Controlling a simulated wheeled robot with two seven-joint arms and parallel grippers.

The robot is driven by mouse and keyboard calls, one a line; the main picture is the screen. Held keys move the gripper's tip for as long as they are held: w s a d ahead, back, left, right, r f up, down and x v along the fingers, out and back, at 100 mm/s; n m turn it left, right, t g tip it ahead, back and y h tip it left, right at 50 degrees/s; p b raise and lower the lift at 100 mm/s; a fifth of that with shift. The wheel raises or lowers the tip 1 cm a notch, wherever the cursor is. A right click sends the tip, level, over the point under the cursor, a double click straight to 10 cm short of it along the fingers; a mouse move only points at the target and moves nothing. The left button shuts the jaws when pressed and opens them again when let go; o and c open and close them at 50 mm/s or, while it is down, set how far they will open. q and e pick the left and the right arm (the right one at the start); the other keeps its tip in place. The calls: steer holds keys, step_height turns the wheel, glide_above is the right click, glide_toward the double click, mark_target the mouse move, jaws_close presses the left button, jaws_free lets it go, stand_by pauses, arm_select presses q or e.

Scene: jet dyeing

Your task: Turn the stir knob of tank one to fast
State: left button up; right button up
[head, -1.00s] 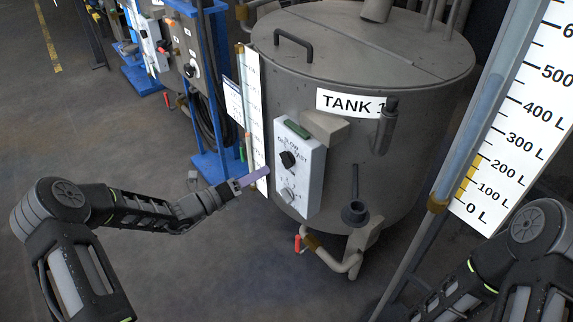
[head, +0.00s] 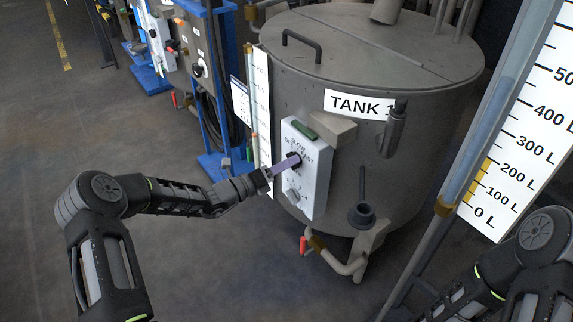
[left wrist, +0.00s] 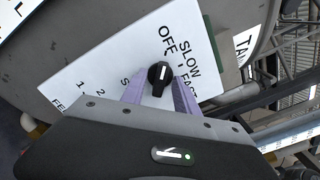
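Tank one (head: 345,110) is a grey drum with a "TANK 1" label. The white control panel (head: 318,175) on its front carries the black stir knob (left wrist: 160,72), marked OFF, SLOW and FAST. The white mark on the knob points up in the left wrist view, roughly towards OFF; the exact setting is hard to tell. My left gripper (head: 288,164) is at the panel in the head view. In the left wrist view its purple fingers (left wrist: 159,92) are apart, one on each side of the knob, with no clear grip. My right gripper is out of view.
A second, pale knob (head: 294,196) sits lower on the panel. A grey box (head: 333,129) juts out beside the panel top. A pipe with a red-handled valve (head: 303,245) is below. A level gauge board (head: 500,180) stands at the right. The floor at left is clear.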

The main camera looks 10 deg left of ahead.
arm_select(q)
jaws_close()
stand_by(0.3)
stand_by(0.3)
